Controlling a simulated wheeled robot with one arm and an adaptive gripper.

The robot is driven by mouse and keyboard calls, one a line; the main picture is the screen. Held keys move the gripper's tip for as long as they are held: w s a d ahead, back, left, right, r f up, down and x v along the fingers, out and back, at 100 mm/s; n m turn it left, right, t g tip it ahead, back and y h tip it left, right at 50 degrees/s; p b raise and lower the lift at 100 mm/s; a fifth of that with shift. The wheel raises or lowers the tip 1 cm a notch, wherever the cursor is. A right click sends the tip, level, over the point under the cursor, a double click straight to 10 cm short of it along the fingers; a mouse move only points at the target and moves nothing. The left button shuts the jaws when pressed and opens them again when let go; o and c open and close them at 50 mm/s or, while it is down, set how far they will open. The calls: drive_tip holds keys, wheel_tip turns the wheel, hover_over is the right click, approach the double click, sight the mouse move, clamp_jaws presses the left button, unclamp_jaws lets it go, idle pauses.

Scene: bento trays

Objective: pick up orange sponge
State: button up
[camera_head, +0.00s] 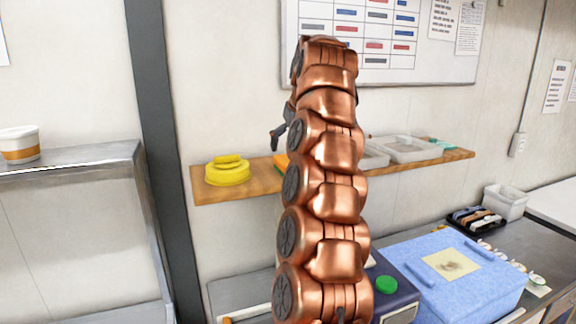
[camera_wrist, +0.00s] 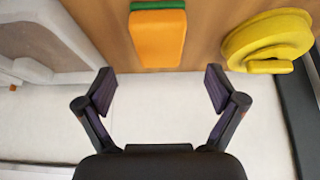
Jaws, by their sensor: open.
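The orange sponge (camera_wrist: 157,38), with a green layer along one end, lies on a wooden shelf (camera_wrist: 205,50) in the wrist view. In the head view only a sliver of the orange sponge (camera_head: 281,161) shows beside my copper arm, which hides the rest. My gripper (camera_wrist: 160,92) is open and empty in the wrist view, its two dark fingers spread apart. The sponge is beyond the fingertips, roughly centred between them and not touched. In the head view one dark finger of my gripper (camera_head: 278,137) shows left of the arm, above the shelf.
A yellow rounded object (camera_wrist: 266,42) lies right of the sponge on the shelf. Grey trays (camera_head: 405,149) stand on the shelf's right part. A whiteboard (camera_head: 440,72) hangs on the wall above. Below stands a blue box (camera_head: 465,300) on a counter.

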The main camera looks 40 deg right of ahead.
sight(286, 157)
drive_tip(key=shift+p+x, duration=1.3)
drive_tip(key=shift+x, duration=2.2)
drive_tip(key=shift+c, duration=0.4)
drive_tip(key=c, duration=1)
drive_tip(key=shift+o, duration=0.2)
drive_tip(key=shift+r, duration=0.1)
drive_tip(key=shift+d+r, duration=0.15)
drive_tip(key=shift+r, duration=0.15)
drive_tip(key=shift+r+b, duration=0.5)
drive_tip(key=shift+r, duration=0.6)
drive_tip(key=shift+r, duration=0.1)
